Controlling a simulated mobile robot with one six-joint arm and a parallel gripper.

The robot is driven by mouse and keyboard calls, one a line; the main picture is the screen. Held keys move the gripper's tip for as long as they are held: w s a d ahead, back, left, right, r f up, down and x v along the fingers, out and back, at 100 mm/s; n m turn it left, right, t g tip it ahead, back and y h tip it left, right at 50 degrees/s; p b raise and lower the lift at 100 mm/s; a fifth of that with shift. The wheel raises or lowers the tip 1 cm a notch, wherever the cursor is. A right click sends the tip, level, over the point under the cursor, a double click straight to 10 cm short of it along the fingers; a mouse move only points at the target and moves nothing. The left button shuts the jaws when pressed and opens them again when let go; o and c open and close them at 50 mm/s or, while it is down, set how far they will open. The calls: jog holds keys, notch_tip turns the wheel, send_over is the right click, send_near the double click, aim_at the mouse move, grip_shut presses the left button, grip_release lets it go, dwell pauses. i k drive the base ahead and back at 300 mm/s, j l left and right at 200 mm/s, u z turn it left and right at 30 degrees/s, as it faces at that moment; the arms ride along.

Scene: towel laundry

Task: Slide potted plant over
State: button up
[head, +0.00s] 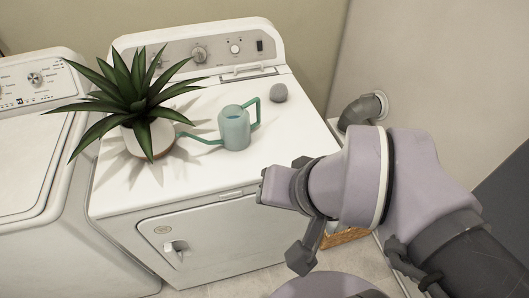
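The potted plant (150,138) has long green spiky leaves and a white round pot with a brownish base. It stands upright on the left part of the white dryer's top (235,177). My gripper (280,190) is in front of the dryer, to the right of the plant and clearly apart from it. The wrist faces left. The fingers are partly hidden by their angle, so I cannot tell whether they are open or shut. Nothing is visibly held.
A teal watering can (236,128) stands right of the plant, its spout reaching toward the pot. A small grey round object (278,92) lies behind it. A white washer (28,140) adjoins at left. A grey pipe (362,110) comes from the right wall. The dryer's front right top is clear.

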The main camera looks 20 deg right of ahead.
aim_at(147, 128)
jog(key=i+j, duration=0.15)
jog(key=j, duration=0.2)
jog(key=i+j, duration=0.2)
jog(key=j, duration=0.2)
jog(key=i+j, duration=0.15)
jog(key=j, duration=0.2)
jog(key=i+j, duration=0.2)
jog(key=j, duration=0.2)
